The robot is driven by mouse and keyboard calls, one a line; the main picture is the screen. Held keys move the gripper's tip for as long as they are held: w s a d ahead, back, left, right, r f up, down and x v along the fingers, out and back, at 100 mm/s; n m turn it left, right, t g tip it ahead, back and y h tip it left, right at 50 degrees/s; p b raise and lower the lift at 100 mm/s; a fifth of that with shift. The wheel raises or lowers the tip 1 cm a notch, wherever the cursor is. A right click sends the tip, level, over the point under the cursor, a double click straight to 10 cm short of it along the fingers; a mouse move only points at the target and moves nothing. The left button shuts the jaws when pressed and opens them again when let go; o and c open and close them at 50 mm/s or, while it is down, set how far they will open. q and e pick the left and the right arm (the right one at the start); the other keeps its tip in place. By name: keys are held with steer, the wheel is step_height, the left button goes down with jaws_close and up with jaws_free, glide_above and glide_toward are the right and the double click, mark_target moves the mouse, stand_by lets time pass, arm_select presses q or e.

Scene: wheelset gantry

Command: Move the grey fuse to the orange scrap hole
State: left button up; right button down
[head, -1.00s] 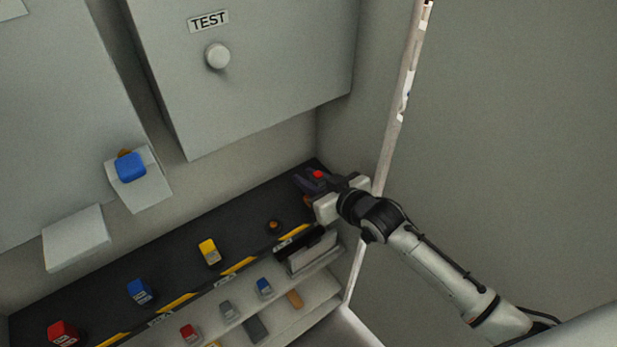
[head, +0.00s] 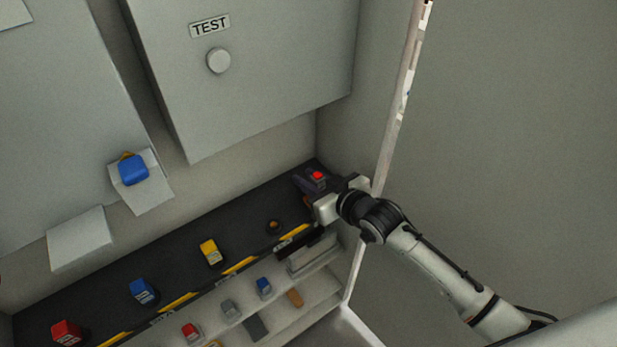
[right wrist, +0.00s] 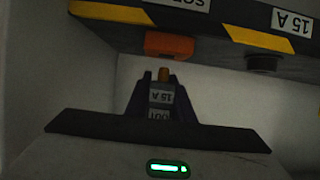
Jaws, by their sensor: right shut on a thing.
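My right gripper (head: 310,184) is at the far right end of the dark shelf in the head view. The head view does not show the held fuse clearly. The orange scrap hole (right wrist: 168,45) shows in the right wrist view as an orange block at the shelf edge, just beyond the fuse tip and apart from it in the picture. My left gripper is not in view.
Red (head: 67,333), blue (head: 143,291) and yellow (head: 210,251) fuses stand on the dark shelf. A round dark socket (head: 275,226) is left of my right gripper. Several fuses, one grey (head: 231,309), lie on the lower shelf. A pale post (head: 398,110) stands beside my right arm.

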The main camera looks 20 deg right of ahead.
steer(key=shift+f, duration=0.25)
steer(key=shift+f+b, duration=0.3)
steer(key=shift+b, duration=0.1)
steer(key=shift+f+b, duration=0.55)
steer(key=shift+f, duration=0.3)
steer(key=c, duration=1.5)
jaws_free()
steer(key=shift+r, duration=0.1)
steer(key=shift+o, duration=0.2)
steer(key=v, duration=1)
steer(key=shift+p, duration=0.45)
steer(key=shift+s+d+r, duration=0.1)
steer(key=shift+s, duration=0.05)
steer(key=s+a+f+m+g+h, duration=0.1)
steer(key=s+f+g, duration=0.3)
steer(key=s+f, duration=1.3)
steer(key=s+m+h, duration=0.1)
steer(key=s, duration=0.2)
steer(key=shift+s+a, duration=0.15)
steer(key=shift+s, duration=0.25)
